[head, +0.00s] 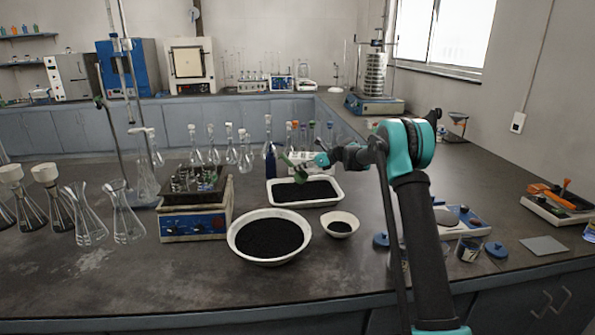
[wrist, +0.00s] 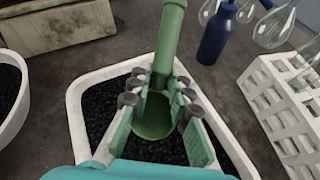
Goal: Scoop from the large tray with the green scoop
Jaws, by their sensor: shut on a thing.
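The large tray (head: 337,200) is a white rectangular tray filled with black granules, in the middle of the bench. It also shows in the wrist view (wrist: 77,140), below my gripper. My gripper (head: 313,160) is shut on the green scoop (head: 294,170). In the wrist view, the fingers of my gripper (wrist: 160,98) clasp the scoop from both sides. There the green scoop (wrist: 168,45) has its tube-like handle pointing away and its rounded hollow part between the fingers. The scoop is over the tray. I cannot tell whether its tip touches the granules or whether it holds any.
A round white basin (head: 233,246) of black granules and a small white bowl (head: 352,218) stand in front of the tray. A hotplate-like device (head: 196,226) is at left. A white rack (wrist: 268,100) and a blue bottle (wrist: 217,35) stand close by the tray.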

